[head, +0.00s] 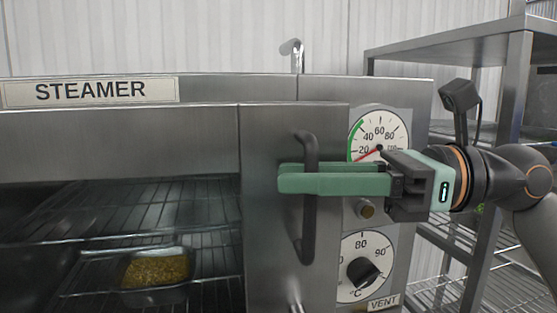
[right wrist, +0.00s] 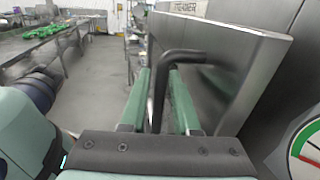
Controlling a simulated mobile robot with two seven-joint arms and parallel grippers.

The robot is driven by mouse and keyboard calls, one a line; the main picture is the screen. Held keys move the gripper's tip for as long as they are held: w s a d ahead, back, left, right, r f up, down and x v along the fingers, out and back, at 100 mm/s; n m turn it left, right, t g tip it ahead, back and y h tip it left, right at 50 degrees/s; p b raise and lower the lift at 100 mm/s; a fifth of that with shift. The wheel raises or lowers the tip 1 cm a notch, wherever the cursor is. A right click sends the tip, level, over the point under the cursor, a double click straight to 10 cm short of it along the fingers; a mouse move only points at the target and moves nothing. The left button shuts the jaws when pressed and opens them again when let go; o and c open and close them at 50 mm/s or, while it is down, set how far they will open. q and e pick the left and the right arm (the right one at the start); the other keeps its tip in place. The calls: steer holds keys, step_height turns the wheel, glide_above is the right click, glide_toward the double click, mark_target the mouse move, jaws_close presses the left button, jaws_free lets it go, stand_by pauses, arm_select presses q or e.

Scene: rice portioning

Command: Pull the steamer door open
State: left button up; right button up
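The steamer door (head: 270,150) is a steel panel with a large window on the steamer's front. Its dark upright handle (head: 308,235) is near its right edge. In the right wrist view the door (right wrist: 225,60) stands out from the steamer front; how far it is ajar is hard to tell. My right gripper (head: 290,180) reaches in from the right, its green fingers level across the handle's upper part. In the right wrist view the handle (right wrist: 180,55) runs between the two fingers, which look closed on it. My left gripper is not in view.
Through the window, a pan of rice (head: 155,270) sits on a wire rack. Right of the door are a gauge (head: 378,133) and a VENT dial (head: 364,266). A metal shelf unit (head: 495,130) stands at the right. A counter with green items (right wrist: 45,32) shows in the right wrist view.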

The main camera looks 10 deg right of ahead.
steer(key=shift+x, duration=1.5)
steer(key=shift+c, duration=0.2)
jaws_close()
steer(key=shift+w, duration=0.1)
